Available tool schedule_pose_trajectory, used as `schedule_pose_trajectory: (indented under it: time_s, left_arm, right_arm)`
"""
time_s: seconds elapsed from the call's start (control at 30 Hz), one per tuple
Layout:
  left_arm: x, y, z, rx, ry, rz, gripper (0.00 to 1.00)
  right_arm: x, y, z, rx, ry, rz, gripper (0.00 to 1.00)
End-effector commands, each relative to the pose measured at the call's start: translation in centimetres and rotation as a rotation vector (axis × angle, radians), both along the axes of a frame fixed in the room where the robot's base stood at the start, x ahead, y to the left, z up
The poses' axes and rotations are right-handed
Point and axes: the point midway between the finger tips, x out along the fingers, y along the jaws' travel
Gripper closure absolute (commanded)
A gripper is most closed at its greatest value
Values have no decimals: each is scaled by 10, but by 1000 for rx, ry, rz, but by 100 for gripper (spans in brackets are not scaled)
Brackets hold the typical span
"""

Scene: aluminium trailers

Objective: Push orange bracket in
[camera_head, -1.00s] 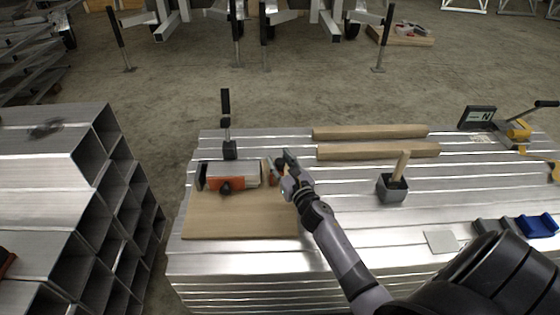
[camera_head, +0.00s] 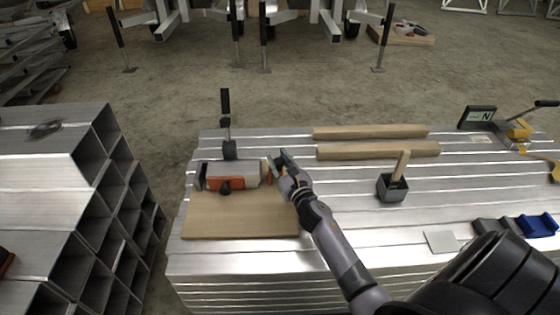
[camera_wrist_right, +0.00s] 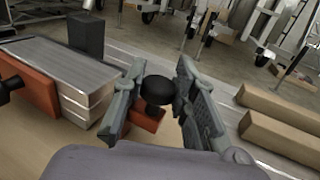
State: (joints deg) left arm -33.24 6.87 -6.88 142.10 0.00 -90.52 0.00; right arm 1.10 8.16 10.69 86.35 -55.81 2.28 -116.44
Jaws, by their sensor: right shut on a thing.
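An orange bracket (camera_wrist_right: 148,119) with a black knob (camera_wrist_right: 158,90) shows between my right gripper's fingers in the wrist view. My right gripper (camera_wrist_right: 155,99) is shut on this bracket at its knob, and the fingers hide part of it. In the head view my right gripper (camera_head: 279,163) is at the right end of a metal block (camera_head: 245,171), and little of the bracket shows. Another orange plate (camera_head: 231,184) with a black knob is on the block's front face; it also shows in the wrist view (camera_wrist_right: 28,88). My left gripper is not in view.
The block lies on a wooden board (camera_head: 240,222) on stacked aluminium tubes. An upright clamp (camera_head: 226,125) stands behind it. Two wooden bars (camera_head: 375,150) and a dark box with a wooden handle (camera_head: 393,185) are to the right. Open-ended tubes (camera_head: 60,160) are stacked at left.

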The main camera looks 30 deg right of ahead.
Motion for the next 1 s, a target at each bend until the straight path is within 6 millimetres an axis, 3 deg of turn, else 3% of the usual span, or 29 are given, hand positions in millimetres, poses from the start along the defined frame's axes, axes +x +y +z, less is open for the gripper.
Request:
schedule_pose_trajectory:
  time_s: [0.23,0.53,0.57,0.83,1.0]
  left_arm:
    - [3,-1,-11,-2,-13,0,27]
    - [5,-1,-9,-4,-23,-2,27]
    - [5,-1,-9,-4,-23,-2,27]
    - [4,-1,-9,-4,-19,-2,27]
    - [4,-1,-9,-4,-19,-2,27]
  right_arm:
    - [22,36,-2,4,-2,3,100]
    - [24,41,0,2,0,3,100]
    - [24,41,0,2,0,3,73]
    - [24,40,0,1,0,1,55]
    - [24,39,0,1,0,1,55]
